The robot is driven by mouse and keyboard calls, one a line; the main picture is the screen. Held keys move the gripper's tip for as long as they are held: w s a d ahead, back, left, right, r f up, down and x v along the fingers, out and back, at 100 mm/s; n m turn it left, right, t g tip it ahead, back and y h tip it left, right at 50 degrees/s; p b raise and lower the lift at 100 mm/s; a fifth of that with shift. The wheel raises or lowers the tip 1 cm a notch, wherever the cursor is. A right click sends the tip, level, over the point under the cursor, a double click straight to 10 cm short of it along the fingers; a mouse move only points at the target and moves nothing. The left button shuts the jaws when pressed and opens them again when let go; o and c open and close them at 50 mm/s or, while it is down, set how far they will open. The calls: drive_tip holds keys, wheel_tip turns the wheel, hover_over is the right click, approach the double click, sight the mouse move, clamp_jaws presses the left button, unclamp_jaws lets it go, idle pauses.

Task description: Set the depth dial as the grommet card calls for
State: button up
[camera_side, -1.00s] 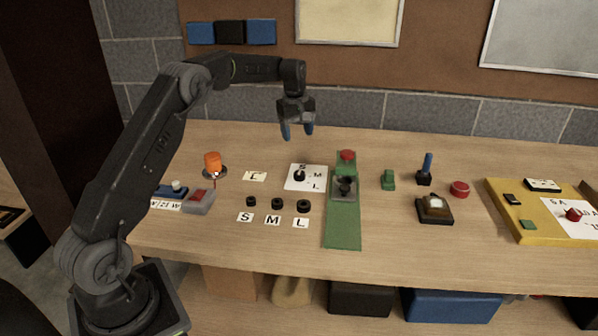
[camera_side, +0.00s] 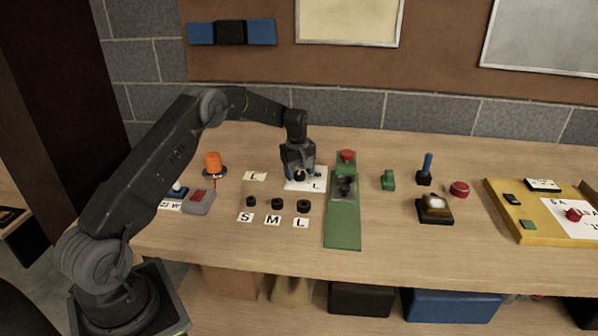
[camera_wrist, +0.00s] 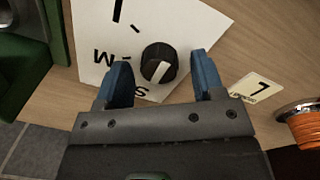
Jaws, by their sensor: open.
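The depth dial is a black round knob (camera_wrist: 158,62) with a pale pointer bar, on a white plate (camera_wrist: 95,25) marked S, M and a partly cropped letter. In the wrist view the bar slants on the knob's lower part; I cannot tell which mark it meets. My gripper (camera_wrist: 160,66) is open, its blue fingers on either side of the knob with gaps showing. In the side view my gripper (camera_side: 300,174) is low over the plate (camera_side: 318,186). The small cream card (camera_wrist: 257,87) at the right seems to show an upside-down L with tiny unreadable text.
Black grommets (camera_side: 277,205) stand in a row by S, M, L labels. A green press (camera_side: 343,225) with a red top is right of the plate. A yellow board (camera_side: 515,225) lies far right.

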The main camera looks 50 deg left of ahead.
drive_tip(key=shift+f, duration=0.1)
drive_tip(key=shift+c, duration=0.4)
drive_tip(key=c, duration=0.8)
drive_tip(key=shift+c, duration=0.2)
